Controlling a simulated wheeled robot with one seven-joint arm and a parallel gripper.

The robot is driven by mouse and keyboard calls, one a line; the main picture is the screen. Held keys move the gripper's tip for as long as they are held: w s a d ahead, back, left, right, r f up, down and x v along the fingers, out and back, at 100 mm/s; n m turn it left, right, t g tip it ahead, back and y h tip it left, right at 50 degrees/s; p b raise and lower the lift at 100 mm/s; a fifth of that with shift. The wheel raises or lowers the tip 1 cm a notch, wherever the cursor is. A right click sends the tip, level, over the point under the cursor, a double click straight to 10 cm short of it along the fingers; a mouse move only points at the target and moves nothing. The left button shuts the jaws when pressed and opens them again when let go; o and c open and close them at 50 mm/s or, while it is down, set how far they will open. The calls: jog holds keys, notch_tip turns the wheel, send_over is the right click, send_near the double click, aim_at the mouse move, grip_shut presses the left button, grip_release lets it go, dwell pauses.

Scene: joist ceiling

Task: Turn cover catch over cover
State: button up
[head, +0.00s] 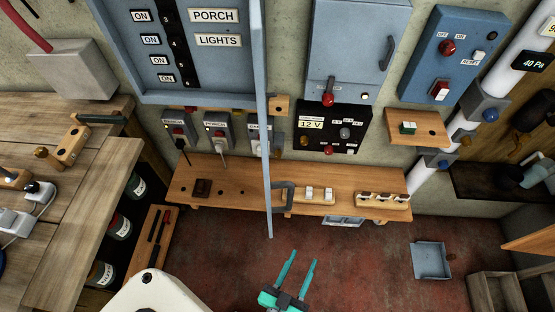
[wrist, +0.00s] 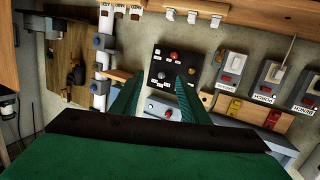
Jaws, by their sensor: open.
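The blue PORCH LIGHTS panel (head: 195,98) is on the wall at the upper left in the head view. Its cover (head: 262,130) appears as a narrow blue-grey slab seen nearly edge-on, standing out from the panel's right side, with a grey handle (head: 285,192) low on it. A small wooden piece with a dark spot (head: 281,105), possibly the cover catch, sits just right of the cover; I cannot tell its turn. My gripper (head: 302,257) is open and empty, low in the head view, apart from the cover. Its fingers (wrist: 160,80) also show in the wrist view.
A wooden shelf (head: 235,187) with switches runs below the panel. A black control box (head: 340,128) and a blue-grey cabinet (head: 350,50) are right of the cover. A workbench (head: 75,195) stands at left. A blue tray (head: 432,260) lies on the red floor.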

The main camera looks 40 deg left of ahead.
jog(key=w+a+f+n+y, duration=0.3)
jog(key=w+a+f, duration=0.2)
jog(key=w+a, duration=0.6)
jog(key=n+y, duration=0.3)
jog(key=n, duration=0.1)
send_near(277, 157)
jog(key=shift+g, duration=0.3)
jog(key=x, duration=0.7)
jog(key=shift+w+d+r, duration=0.1)
jog(key=shift+w+r, duration=0.15)
jog(key=shift+w, duration=0.1)
jog(key=shift+w+a, duration=0.2)
jog(key=shift+w, duration=0.1)
jog(key=shift+w, duration=0.1)
jog(key=shift+c, duration=0.2)
jog(key=shift+s, duration=0.2)
grip_shut()
